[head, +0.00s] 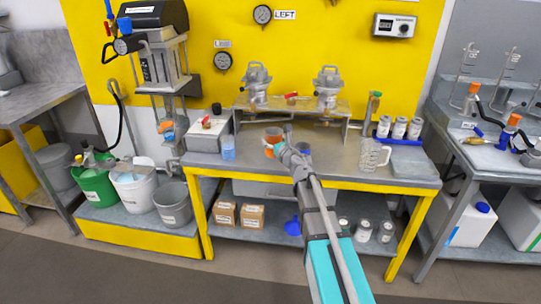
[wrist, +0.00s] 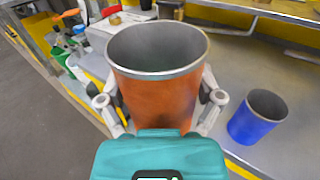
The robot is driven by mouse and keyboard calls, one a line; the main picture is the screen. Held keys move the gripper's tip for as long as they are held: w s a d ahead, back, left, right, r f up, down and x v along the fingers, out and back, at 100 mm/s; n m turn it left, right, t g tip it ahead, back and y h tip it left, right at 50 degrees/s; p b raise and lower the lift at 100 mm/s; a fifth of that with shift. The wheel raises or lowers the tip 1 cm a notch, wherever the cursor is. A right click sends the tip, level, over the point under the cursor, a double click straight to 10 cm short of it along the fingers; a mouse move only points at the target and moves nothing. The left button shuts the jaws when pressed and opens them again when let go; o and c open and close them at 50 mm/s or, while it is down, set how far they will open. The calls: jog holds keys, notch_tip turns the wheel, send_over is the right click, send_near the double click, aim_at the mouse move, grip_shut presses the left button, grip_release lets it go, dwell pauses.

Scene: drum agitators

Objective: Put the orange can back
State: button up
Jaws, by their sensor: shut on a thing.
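The orange can (wrist: 160,92) is upright and open-topped, with a grey metal inside that looks empty. My gripper (wrist: 160,108) is shut on it, with one finger on each side. In the head view my gripper (head: 277,150) reaches over the yellow-edged workbench (head: 345,180) and partly hides the can (head: 273,134). I cannot tell whether the can's base touches the bench top. A blue can (wrist: 258,117) stands on the bench to the right of the held can in the wrist view, apart from it.
A raised grey shelf (head: 334,108) with two metal pump-like units stands behind. A clear jug (head: 373,156) and a blue tray (head: 398,141) of small cans are at the right. The front middle is largely clear.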

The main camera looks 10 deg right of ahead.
jog(key=shift+w+d+f+b, duration=0.1)
jog(key=shift+w+f+b, duration=1.3)
jog(key=shift+w, duration=0.6)
jog(key=shift+w+d+f+b, duration=0.1)
jog(key=shift+w+f+b, duration=1.3)
jog(key=shift+w, duration=0.65)
jog(key=shift+w+d+f+b, duration=0.1)
jog(key=shift+w+f+b, duration=1.3)
jog(key=shift+w, duration=0.6)
jog(key=shift+f, duration=0.15)
jog(key=shift+w+f+b, duration=0.3)
jog(key=shift+f, duration=0.1)
jog(key=shift+w+f+b, duration=0.15)
jog(key=shift+f+b, duration=1.4)
jog(key=shift+b, duration=0.05)
jog(key=shift+f, duration=0.15)
